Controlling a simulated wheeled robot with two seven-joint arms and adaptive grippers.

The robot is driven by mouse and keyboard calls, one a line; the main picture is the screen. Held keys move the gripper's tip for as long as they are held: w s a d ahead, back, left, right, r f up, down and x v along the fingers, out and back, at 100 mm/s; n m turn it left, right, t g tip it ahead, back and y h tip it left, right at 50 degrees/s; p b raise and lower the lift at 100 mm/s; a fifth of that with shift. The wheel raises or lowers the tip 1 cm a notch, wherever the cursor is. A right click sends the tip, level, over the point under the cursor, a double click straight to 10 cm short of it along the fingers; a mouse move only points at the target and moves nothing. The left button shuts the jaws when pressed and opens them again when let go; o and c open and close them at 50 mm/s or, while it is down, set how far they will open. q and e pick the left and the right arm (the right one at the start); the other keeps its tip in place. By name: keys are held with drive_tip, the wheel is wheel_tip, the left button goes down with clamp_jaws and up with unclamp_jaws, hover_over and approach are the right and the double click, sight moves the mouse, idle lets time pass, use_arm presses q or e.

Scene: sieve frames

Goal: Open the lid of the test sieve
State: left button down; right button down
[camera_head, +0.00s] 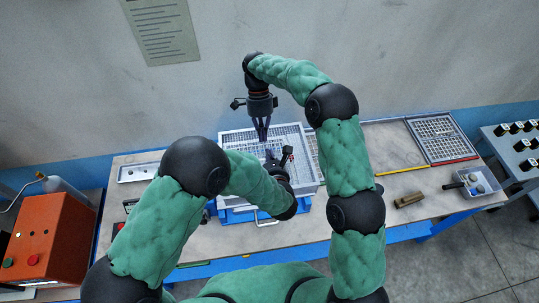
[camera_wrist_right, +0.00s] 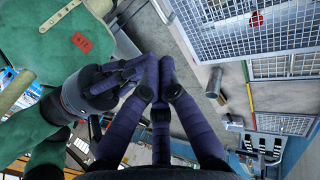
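The test sieve (camera_head: 237,147) is a white-framed box with a grid-like top, standing on a blue base at the middle of the bench. Its top looks level; my arms cover part of it, and no lid handle can be made out. My right gripper (camera_head: 262,136) points down over the sieve's back half; in the right wrist view (camera_wrist_right: 157,66) its purple fingertips are together, with nothing seen between them. My left gripper (camera_head: 276,160) is low over the sieve's middle, close to the right one, its fingers partly hidden. It also shows in the right wrist view (camera_wrist_right: 122,72).
A mesh frame (camera_head: 443,138) lies at the bench's right back. A wooden block (camera_head: 409,200) and a small tray (camera_head: 478,183) lie at the right front. An orange machine (camera_head: 43,238) stands at the left. A wall rises behind the bench.

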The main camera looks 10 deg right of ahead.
drive_tip(key=c, duration=1.1)
unclamp_jaws()
